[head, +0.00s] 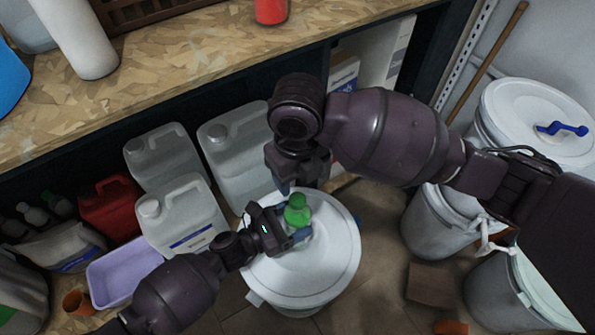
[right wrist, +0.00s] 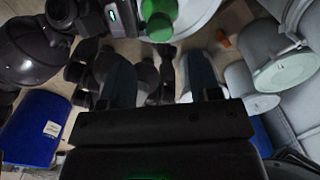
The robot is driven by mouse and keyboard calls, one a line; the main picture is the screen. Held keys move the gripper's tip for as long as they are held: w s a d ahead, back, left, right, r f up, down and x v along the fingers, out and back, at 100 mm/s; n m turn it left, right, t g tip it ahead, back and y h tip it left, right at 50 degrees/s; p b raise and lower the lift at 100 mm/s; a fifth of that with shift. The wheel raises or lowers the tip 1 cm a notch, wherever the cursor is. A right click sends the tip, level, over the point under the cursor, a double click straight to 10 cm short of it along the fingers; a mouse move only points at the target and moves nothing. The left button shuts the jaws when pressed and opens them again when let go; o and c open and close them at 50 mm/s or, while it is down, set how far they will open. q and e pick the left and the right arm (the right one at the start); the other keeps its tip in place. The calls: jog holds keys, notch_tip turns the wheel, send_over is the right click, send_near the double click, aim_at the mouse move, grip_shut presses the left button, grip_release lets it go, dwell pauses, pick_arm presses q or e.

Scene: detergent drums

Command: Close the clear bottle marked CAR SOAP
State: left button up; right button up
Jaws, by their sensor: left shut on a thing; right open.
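A green cap (head: 298,209) shows at the top of the clear bottle (head: 304,228) above the white drum lid. I cannot tell whether it is fully seated. Only a little of the bottle body shows, and its marking is not readable. My left gripper (head: 293,239) is shut on the bottle from the lower left. My right gripper (head: 290,184) hangs just above and to the left of the cap, open and empty. In the right wrist view the green cap (right wrist: 158,20) is at the top edge, beyond and between the open fingers (right wrist: 160,85).
The white-lidded drum (head: 325,270) stands below the grippers. Several clear jugs (head: 185,215), a red can (head: 110,207) and a lilac tub (head: 125,272) are at left, under the wooden bench (head: 200,60). Large white-lidded drums (head: 530,110) stand at right.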

aim_at(298, 198)
jog(key=shift+f, duration=3.95)
jog(key=shift+c, duration=0.5)
